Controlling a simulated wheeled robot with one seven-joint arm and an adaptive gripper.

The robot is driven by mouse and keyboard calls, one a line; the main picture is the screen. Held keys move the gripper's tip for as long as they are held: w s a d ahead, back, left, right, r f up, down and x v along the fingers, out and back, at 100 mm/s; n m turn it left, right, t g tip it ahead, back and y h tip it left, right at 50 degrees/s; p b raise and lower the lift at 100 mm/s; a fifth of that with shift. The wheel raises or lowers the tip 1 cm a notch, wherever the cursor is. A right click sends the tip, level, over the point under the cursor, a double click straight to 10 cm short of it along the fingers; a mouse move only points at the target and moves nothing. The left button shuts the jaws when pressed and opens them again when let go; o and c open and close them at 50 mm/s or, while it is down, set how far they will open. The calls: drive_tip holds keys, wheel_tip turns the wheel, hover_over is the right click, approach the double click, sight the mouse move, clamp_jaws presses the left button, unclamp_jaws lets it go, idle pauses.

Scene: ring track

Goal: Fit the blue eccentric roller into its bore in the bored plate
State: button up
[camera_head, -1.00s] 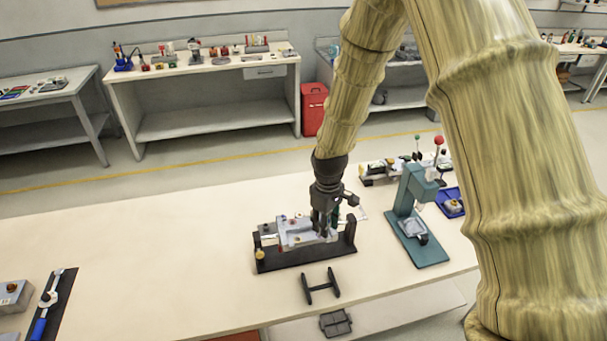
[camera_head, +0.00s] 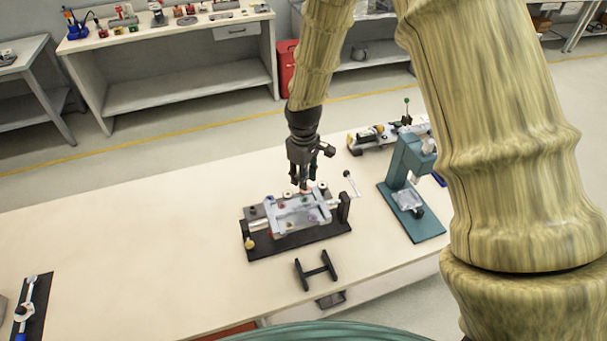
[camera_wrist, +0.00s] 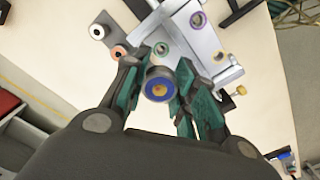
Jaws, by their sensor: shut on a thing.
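The bored plate (camera_head: 285,214) is a pale grey metal block with several coloured rings around its bores, clamped in a dark fixture (camera_head: 262,246) on the bench. In the wrist view the plate (camera_wrist: 205,42) lies beyond my fingertips, with purple and orange rings. My gripper (camera_head: 303,186) is above the back edge of the plate. In the wrist view my gripper (camera_wrist: 160,74) is shut on the blue eccentric roller (camera_wrist: 157,84), a round piece with a blue face and tan centre. The roller appears apart from the plate. Its own bore cannot be made out.
A teal press (camera_head: 412,190) stands to the right of the fixture. A black H-shaped stand (camera_head: 315,270) is in front. Another device (camera_head: 385,137) sits behind. A blue-handled tool (camera_head: 28,305) lies at the far left. The bench (camera_head: 140,240) left of the fixture is clear.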

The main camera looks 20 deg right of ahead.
drive_tip(key=shift+f, duration=0.2)
drive_tip(key=shift+s+d+f+b, duration=0.15)
drive_tip(key=shift+s+f+b, duration=0.1)
drive_tip(key=shift+f+b, duration=0.15)
drive_tip(key=shift+w+f+b, duration=0.1)
drive_tip(key=shift+f+b, duration=0.55)
drive_tip(key=shift+f, duration=0.65)
drive_tip(key=shift+f+b, duration=0.4)
drive_tip(key=shift+f, duration=0.55)
drive_tip(key=shift+p, duration=0.4)
drive_tip(key=shift+f, duration=0.35)
drive_tip(key=shift+r, duration=0.15)
idle(0.3)
